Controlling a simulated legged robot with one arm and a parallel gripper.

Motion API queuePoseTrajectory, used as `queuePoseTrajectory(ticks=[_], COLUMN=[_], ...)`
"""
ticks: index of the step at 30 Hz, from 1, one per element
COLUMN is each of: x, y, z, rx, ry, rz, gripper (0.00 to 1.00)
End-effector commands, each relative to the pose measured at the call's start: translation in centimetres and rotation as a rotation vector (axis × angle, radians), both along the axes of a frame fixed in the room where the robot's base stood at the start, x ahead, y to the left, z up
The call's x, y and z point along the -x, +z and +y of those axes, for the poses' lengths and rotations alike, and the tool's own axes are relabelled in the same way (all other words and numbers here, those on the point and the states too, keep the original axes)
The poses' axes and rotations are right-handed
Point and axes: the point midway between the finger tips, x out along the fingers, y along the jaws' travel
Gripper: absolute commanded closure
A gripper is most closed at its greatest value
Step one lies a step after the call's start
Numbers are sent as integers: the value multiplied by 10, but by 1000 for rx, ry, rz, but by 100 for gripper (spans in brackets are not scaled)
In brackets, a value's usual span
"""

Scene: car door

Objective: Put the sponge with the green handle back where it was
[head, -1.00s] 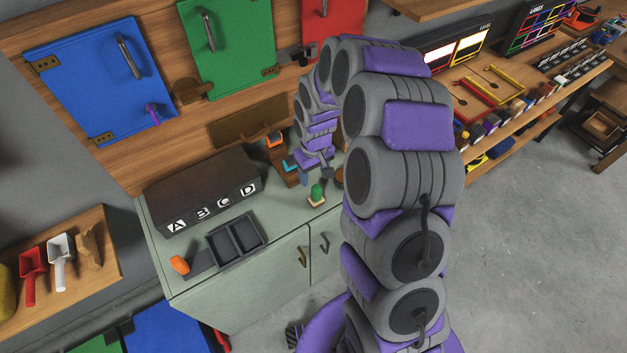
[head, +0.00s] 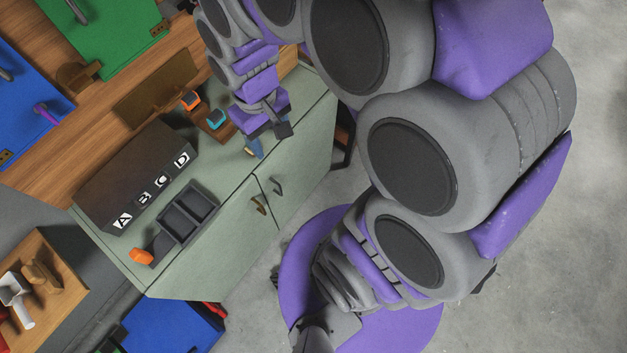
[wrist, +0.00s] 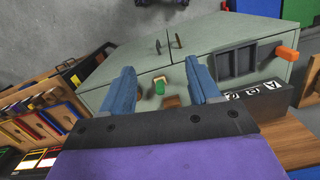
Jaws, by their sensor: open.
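The sponge with the green handle (wrist: 159,88) stands on the green cabinet top, seen between my fingers in the wrist view. In the head view I cannot make it out; my gripper hides that spot. My gripper (wrist: 160,72) is open, with its blue fingers apart and nothing held between them. In the head view my gripper (head: 254,148) hangs over the right part of the cabinet top. A wooden holder (head: 205,113) at the cabinet's back carries an orange-handled piece (head: 190,100) and a teal-handled piece (head: 216,118). A small brown piece (wrist: 172,101) shows beside the green handle.
A dark box labelled A to D (head: 130,178) and a dark compartment tray (head: 186,212) stand left on the cabinet. An orange object (head: 140,256) lies at the cabinet's left end. Blue and green wall doors are behind. The cabinet's front right top is clear.

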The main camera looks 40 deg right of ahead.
Motion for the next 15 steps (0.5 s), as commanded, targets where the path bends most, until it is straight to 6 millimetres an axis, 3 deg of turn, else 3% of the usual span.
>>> queuePoseTrajectory(ticks=[3,9,15], x=[40,104,141], y=[18,32,36], z=[-2,-2,-2], rx=[8,11,8], ry=[-42,-114,-161], rz=[7,35,58], gripper=[39,39,39])
